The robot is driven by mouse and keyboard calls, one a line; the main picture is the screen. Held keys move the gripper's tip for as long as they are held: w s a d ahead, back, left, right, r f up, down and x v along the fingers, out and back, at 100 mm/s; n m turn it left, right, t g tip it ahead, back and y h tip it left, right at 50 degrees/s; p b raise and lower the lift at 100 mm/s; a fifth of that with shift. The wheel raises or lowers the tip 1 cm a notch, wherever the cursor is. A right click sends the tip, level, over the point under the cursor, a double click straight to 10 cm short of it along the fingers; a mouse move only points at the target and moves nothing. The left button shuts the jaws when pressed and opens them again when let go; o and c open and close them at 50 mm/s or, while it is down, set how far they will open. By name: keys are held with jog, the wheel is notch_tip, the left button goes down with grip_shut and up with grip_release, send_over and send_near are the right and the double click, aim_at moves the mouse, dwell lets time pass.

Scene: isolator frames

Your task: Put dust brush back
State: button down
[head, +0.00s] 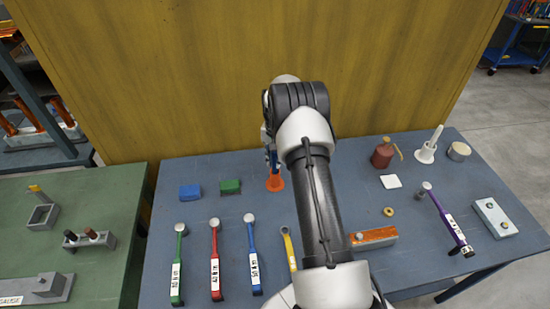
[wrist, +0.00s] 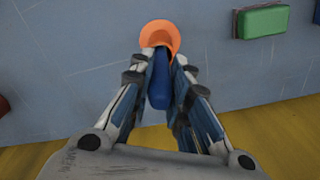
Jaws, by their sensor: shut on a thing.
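My gripper (wrist: 166,72) is shut on a blue handle (wrist: 158,88), which I take to be the dust brush. An orange round flared holder (head: 275,184) stands on the blue table, and it also shows in the wrist view (wrist: 158,30). The blue handle is upright over the holder, with its lower end at or in the opening. I cannot tell how deep it sits. The bristles are not visible. In the head view my arm hides most of the gripper, and only a bit of it shows above the orange holder.
A green block (head: 230,187) and a blue block (head: 189,192) lie left of the holder. The yellow wall (head: 200,80) is close behind. Several coloured wrenches lie in front. A white holder with a white handle (head: 426,150) and a dark red can (head: 382,155) stand right.

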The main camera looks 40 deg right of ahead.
jog(key=c, duration=1.5)
grip_release()
jog(key=shift+f, duration=0.15)
